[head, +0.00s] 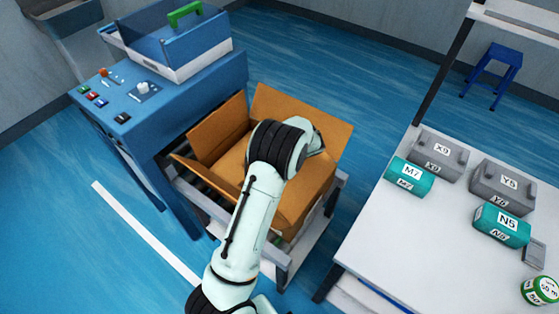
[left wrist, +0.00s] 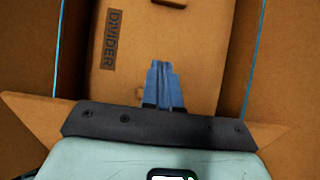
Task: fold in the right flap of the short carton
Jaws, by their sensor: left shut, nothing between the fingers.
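The short carton (head: 232,162) is open-topped brown cardboard. One raised flap (head: 217,130) is at its back left, a wide one (head: 325,125) is at the back right, and a narrow one (head: 190,172) sticks out at the left. Its right side is partly hidden by my left arm. In the left wrist view a panel marked DIVIDER (left wrist: 150,50) lies between brown cardboard at both sides. My left gripper (left wrist: 163,68) is shut and empty over this panel; contact cannot be told. In the head view its fingers are hidden by the wrist.
The carton sits on a roller stand (head: 283,262) beside a blue control machine (head: 150,120) carrying a blue-and-white bin (head: 185,60). A white table (head: 385,235) at the right holds grey and teal labelled blocks (head: 410,178). Blue floor is clear behind.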

